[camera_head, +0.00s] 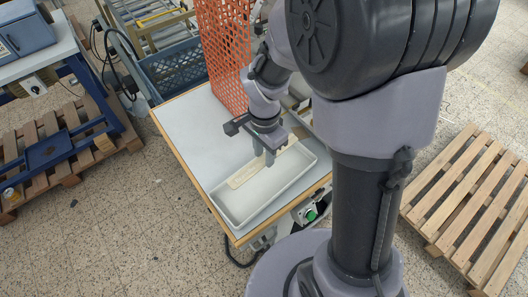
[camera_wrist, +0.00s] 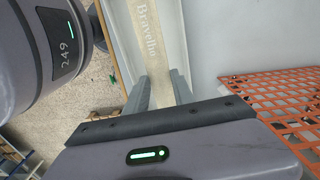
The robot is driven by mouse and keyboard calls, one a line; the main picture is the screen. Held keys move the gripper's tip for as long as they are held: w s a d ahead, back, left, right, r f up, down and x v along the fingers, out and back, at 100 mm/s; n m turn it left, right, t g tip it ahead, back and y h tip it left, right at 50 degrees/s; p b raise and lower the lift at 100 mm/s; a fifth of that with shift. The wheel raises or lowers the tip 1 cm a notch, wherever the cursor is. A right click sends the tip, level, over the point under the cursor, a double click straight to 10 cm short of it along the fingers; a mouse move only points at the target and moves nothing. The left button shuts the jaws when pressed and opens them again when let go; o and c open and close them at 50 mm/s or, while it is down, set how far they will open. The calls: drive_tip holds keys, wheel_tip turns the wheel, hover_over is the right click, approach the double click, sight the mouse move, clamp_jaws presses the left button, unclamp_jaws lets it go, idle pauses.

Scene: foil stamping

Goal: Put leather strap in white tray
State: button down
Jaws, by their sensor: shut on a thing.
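The white tray (camera_head: 270,186) is a long, shallow box on the grey table. The leather strap (camera_head: 243,176) is cream and long, and it lies lengthwise over the tray's interior. My gripper (camera_head: 265,160) points down over the tray and is shut on the strap near its middle. In the wrist view the strap (camera_wrist: 145,40) carries pale lettering and runs between my two fingers (camera_wrist: 160,88), with the tray's wall (camera_wrist: 118,40) alongside it. I cannot tell whether the strap touches the tray floor.
An orange perforated panel (camera_head: 223,50) stands at the table's back edge. The table's left part (camera_head: 190,125) is clear. A blue crate (camera_head: 175,70) is behind the table. A green button box (camera_head: 311,213) is at the front edge. A wooden pallet (camera_head: 470,205) lies on the right.

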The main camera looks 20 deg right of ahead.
drive_tip(key=shift+s+f, duration=0.25)
wheel_tip(320, 180, down, 6)
drive_tip(key=b, duration=0.5)
drive_tip(key=shift+s+b, duration=0.15)
drive_tip(key=shift+b, duration=0.25)
drive_tip(key=shift+r, duration=0.15)
drive_tip(key=c, duration=1)
unclamp_jaws()
wheel_tip(320, 180, up, 18)
drive_tip(key=p, duration=0.5)
drive_tip(key=shift+f, duration=0.25)
